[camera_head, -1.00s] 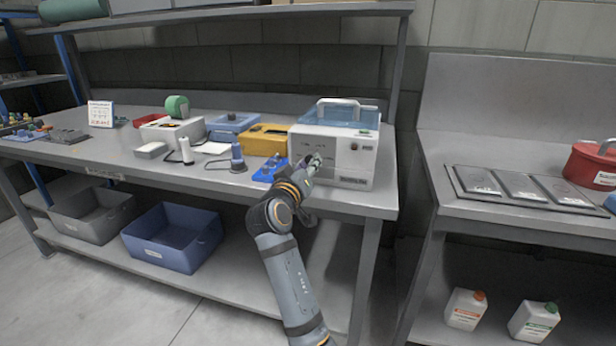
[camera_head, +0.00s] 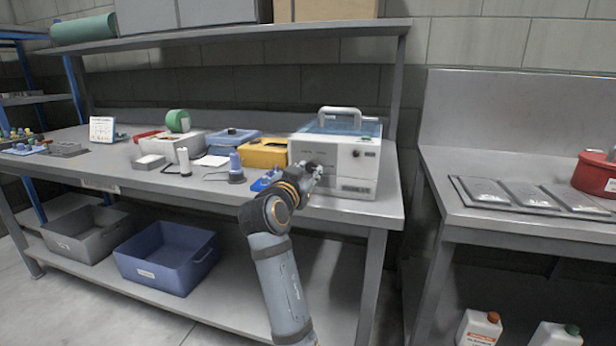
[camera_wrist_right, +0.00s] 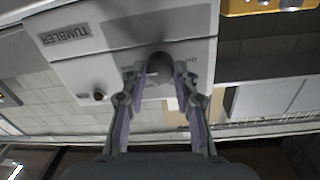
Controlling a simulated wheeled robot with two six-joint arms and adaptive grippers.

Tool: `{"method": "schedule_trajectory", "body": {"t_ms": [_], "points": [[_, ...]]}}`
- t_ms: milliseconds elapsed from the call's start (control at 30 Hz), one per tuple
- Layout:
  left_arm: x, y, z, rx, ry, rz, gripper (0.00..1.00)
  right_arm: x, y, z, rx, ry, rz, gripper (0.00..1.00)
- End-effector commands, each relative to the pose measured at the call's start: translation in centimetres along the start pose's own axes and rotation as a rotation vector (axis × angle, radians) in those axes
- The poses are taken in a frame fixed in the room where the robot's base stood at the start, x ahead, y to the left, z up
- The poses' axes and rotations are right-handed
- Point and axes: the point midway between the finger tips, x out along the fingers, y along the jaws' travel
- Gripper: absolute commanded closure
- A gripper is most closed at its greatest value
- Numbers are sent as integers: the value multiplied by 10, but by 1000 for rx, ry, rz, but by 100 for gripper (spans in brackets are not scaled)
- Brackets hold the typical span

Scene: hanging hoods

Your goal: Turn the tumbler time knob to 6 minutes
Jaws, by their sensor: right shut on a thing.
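The tumbler (camera_head: 340,155) is a white box with a translucent blue lid and a grey handle. It stands at the right end of the workbench. In the right wrist view its front panel (camera_wrist_right: 115,55) is upside down and reads "TUMBLER". My right gripper (camera_head: 314,170) is at the left part of that front. In the wrist view my right gripper (camera_wrist_right: 159,80) has its fingers on both sides of a round dark knob (camera_wrist_right: 160,64), closed on it. The knob's pointer and most scale marks are hidden or too small to read. My left gripper is not in view.
A smaller dark knob (camera_wrist_right: 98,96) sits on the same panel. A yellow bin (camera_head: 263,153), a blue-grey stand (camera_head: 236,168) and a blue holder (camera_head: 264,182) are left of the tumbler. A second table (camera_head: 450,210) with flat trays stands at right.

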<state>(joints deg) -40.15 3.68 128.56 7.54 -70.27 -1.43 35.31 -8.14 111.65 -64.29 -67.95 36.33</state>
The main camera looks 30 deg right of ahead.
Motion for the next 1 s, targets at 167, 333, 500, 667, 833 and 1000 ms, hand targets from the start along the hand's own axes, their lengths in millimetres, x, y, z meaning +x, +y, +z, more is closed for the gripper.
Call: {"method": "schedule_trajectory", "body": {"t_ms": [167, 333, 500, 667, 833, 1000], "points": [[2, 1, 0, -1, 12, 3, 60, 0, 0, 1, 22, -3, 0, 100], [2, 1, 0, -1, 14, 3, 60, 0, 0, 0, 28, -3, 0, 100], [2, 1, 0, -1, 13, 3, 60, 0, 0, 0, 27, -3, 0, 100], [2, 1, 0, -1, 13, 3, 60, 0, 0, 0, 27, -3, 0, 57], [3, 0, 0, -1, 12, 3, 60, 0, 0, 0, 26, -2, 0, 47], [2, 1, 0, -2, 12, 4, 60, 0, 0, 0, 26, -2, 0, 47]]}}
